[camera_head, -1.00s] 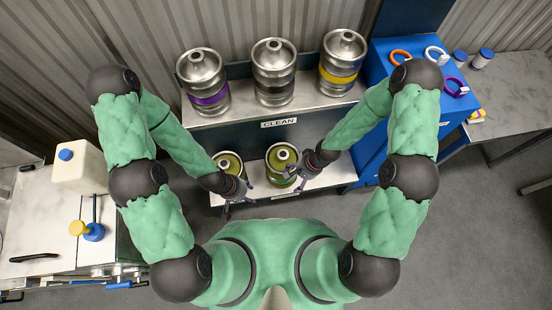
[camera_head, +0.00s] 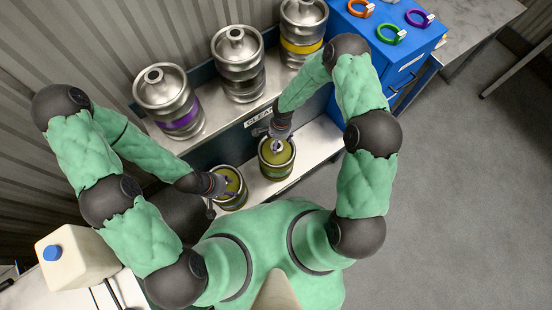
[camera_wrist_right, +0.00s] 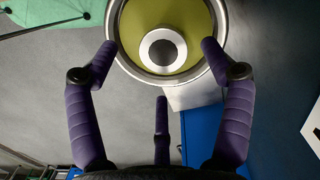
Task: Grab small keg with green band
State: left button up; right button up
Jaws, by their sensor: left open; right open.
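Two small kegs with olive-green tops stand on the lower shelf. The right small keg (camera_head: 276,170) has a dark green band low on its side, partly hidden. The left small keg (camera_head: 238,200) is mostly covered by my left gripper (camera_head: 228,192), so its band cannot be told. My left gripper is open over that keg. My right gripper (camera_head: 277,146) is open above the far part of the right keg's top. In the right wrist view, a keg top (camera_wrist_right: 190,60) with a metal neck lies just beyond the spread fingers of my right gripper (camera_wrist_right: 160,60), with nothing held.
Three larger kegs, with purple (camera_head: 183,120), black (camera_head: 242,85) and yellow (camera_head: 301,48) bands, stand on the upper shelf above the CLEAN label (camera_head: 260,116). A blue cabinet (camera_head: 405,65) with coloured rings is right. A white jug (camera_head: 75,262) is lower left. Open floor lies right.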

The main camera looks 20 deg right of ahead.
aim_at(277, 157)
jog(key=shift+a+f+b, duration=0.15)
jog(key=shift+f+b, duration=0.6)
jog(key=shift+f, duration=2.25)
jog(key=c, duration=1.6)
jog(key=shift+w+r, duration=0.1)
jog(key=shift+w, duration=0.05)
grip_shut()
jog(key=shift+r, duration=0.1)
